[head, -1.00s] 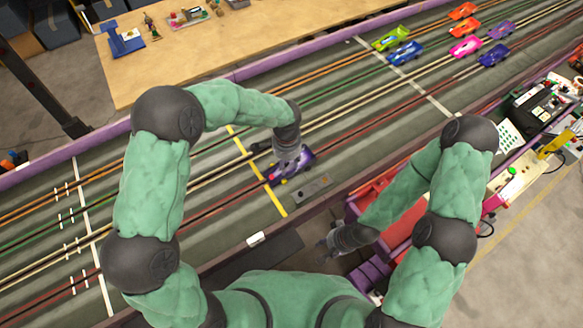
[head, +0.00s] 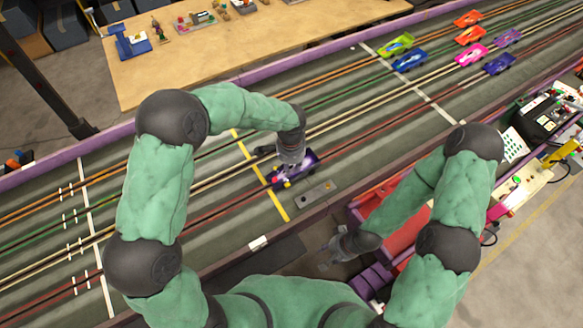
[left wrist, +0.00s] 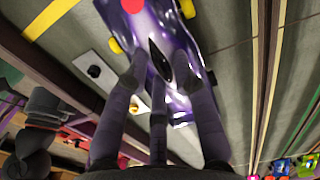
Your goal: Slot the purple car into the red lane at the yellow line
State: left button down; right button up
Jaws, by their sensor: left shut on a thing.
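The purple car (head: 307,160) is on or just above the track, right beside the yellow line (head: 276,203), near the red lane (head: 225,209). My left gripper (head: 287,172) comes down over the car and is shut on it. In the left wrist view the fingers (left wrist: 161,82) straddle the purple car (left wrist: 186,55), and the yellow line (left wrist: 46,19) shows at upper left. The car's underside and the slot beneath are hidden, so I cannot tell whether it is seated. My right gripper (head: 335,249) hangs low by the near edge; its fingers are unclear.
A grey plate with buttons (head: 316,193) lies on the track beside the car. Several other cars, including a green one (head: 396,45), stand farther right on the track. A red tray (head: 405,230) and a control box (head: 537,116) are at the near right side.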

pick_arm(q)
jog(key=s+r+p, duration=0.5)
jog(key=s+r, duration=0.7)
jog(key=s, duration=0.1)
send_over(293, 172)
notch_tip(293, 172, down, 4)
jog(key=f, duration=0.1)
jog(key=shift+w, duration=0.45)
jog(key=shift+p, duration=0.3)
jog(key=shift+f, duration=0.1)
jog(key=shift+f+b, duration=1.7)
jog(key=shift+f, duration=1.1)
